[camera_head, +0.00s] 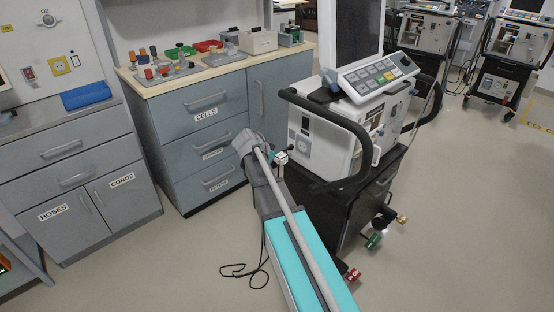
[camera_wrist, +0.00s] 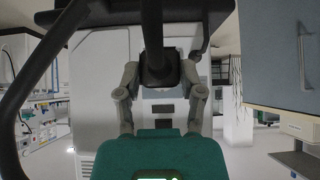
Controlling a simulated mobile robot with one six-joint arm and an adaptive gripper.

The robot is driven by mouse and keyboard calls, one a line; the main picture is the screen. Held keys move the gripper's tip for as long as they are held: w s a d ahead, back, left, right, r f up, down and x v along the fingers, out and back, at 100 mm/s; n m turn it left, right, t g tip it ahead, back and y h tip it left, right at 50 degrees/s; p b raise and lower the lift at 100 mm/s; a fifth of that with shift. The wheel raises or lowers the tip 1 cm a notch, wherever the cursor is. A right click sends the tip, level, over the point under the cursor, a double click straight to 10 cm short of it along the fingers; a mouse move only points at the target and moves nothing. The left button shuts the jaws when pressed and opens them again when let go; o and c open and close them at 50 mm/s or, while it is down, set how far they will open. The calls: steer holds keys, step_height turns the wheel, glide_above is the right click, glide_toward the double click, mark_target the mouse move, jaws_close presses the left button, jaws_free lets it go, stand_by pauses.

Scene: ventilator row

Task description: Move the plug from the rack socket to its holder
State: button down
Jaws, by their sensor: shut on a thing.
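In the wrist view my gripper (camera_wrist: 163,80) has its two grey fingers closed on the sides of a dark block, which I take for the plug (camera_wrist: 157,66). A thick black shaft or cable runs up from it. In the head view my gripper (camera_head: 282,158) is small, beside the left side of the near ventilator (camera_head: 322,135); the plug cannot be made out there. A yellow-framed socket (camera_head: 60,66) is on the wall panel at the left. I cannot tell which part is the rack socket or the holder.
The ventilator's black handle (camera_head: 345,120) curves close to my gripper and shows at the left of the wrist view (camera_wrist: 40,70). A drawer cabinet (camera_head: 200,125) stands behind. A thin black cable (camera_head: 245,271) lies looped on the floor. Open floor (camera_head: 470,220) lies to the right.

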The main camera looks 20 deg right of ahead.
mark_target(300, 134)
steer(key=shift+w+d, duration=0.1)
steer(key=shift+d, duration=0.15)
steer(key=shift+w+d, duration=0.3)
steer(key=shift+d, duration=0.55)
steer(key=shift+w+d, duration=0.35)
steer(key=shift+d, duration=0.5)
steer(key=shift+w+d, duration=0.3)
steer(key=shift+d, duration=0.55)
steer(key=shift+d, duration=0.25)
steer(key=shift+w+d, duration=0.25)
steer(key=shift+d, duration=0.25)
steer(key=shift+w+d, duration=0.25)
steer(key=shift+d, duration=0.25)
stand_by(2.0)
steer(key=shift+c, duration=0.7)
jaws_free()
steer(key=shift+s+a, duration=0.1)
